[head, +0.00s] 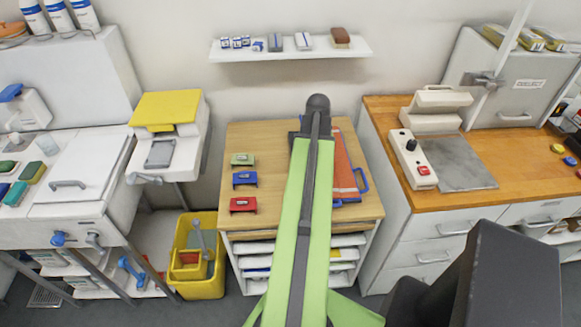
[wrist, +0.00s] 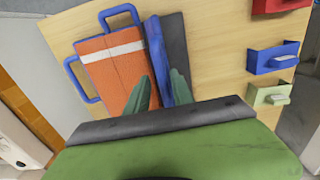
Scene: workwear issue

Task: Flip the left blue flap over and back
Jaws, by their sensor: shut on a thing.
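The work piece is an orange panel (wrist: 112,65) with a white stripe, lying on the wooden table top. Its right part also shows in the head view (head: 345,165). A blue flap (wrist: 154,42) stands on edge between the orange panel and a dark grey panel (wrist: 176,45). My gripper (wrist: 158,88) has one finger on each side of this blue flap and is shut on it. The flap's lower end is hidden by the fingers and wrist. In the head view my arm hides the gripper and most of the flap.
Blue handle loops (wrist: 120,14) stick out from the orange panel's edges. Red (head: 243,204), blue (head: 245,178) and green (head: 242,159) holders stand on the table's left side. A wooden-topped cabinet (head: 520,190) stands to the right. A shelf (head: 290,52) hangs above.

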